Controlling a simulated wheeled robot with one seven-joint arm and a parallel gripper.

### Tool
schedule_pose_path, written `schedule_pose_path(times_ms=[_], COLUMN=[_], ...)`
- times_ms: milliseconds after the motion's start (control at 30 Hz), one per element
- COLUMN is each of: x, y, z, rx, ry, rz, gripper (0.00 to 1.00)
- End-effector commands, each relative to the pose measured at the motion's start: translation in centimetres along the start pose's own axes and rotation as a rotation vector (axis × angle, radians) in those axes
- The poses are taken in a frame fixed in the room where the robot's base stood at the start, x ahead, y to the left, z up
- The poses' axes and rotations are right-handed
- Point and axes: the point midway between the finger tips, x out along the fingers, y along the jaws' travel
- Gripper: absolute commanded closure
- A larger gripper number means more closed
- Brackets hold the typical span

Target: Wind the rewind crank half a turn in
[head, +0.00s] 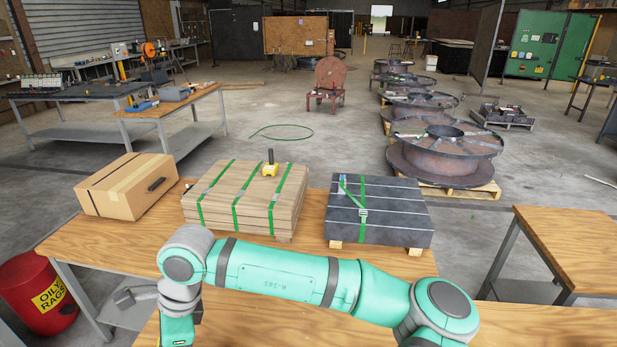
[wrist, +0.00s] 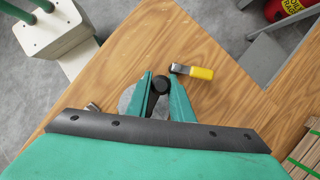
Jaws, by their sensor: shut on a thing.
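In the wrist view my gripper (wrist: 160,79) is shut on a round black knob (wrist: 160,85), which I take to be the grip of the rewind crank. A grey disc (wrist: 126,100) shows partly beside the left finger, low on the wooden table. The crank's arm and the rest of its mount are hidden under my fingers and wrist. In the head view the crank and my fingertips do not show; my arm crosses the front of the table (head: 115,247) and bends down at the left.
A yellow-handled metal tool (wrist: 194,72) lies just beyond my right finger. A cardboard box (head: 120,190), a green-strapped wooden stack (head: 225,208) and a dark strapped stack (head: 395,210) stand along the far side. A red rag bin (head: 38,290) stands on the floor at left.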

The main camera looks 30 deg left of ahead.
Motion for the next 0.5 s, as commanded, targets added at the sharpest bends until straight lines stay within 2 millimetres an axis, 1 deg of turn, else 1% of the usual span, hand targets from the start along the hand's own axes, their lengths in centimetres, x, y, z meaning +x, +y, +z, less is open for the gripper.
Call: schedule_pose_path(times_ms=[100,133,200,500], x=[-0.16,-0.17,-0.14,-0.19], y=[-0.81,-0.85,-0.77,-0.71], z=[-0.37,-0.39,-0.34,-0.28], rx=[0.003,0.001,0.0,0.0], ry=[0.001,0.001,0.0,0.0], rz=[-0.001,-0.001,0.0,0.001], gripper=[0.91,0.77,0.61,0.61])
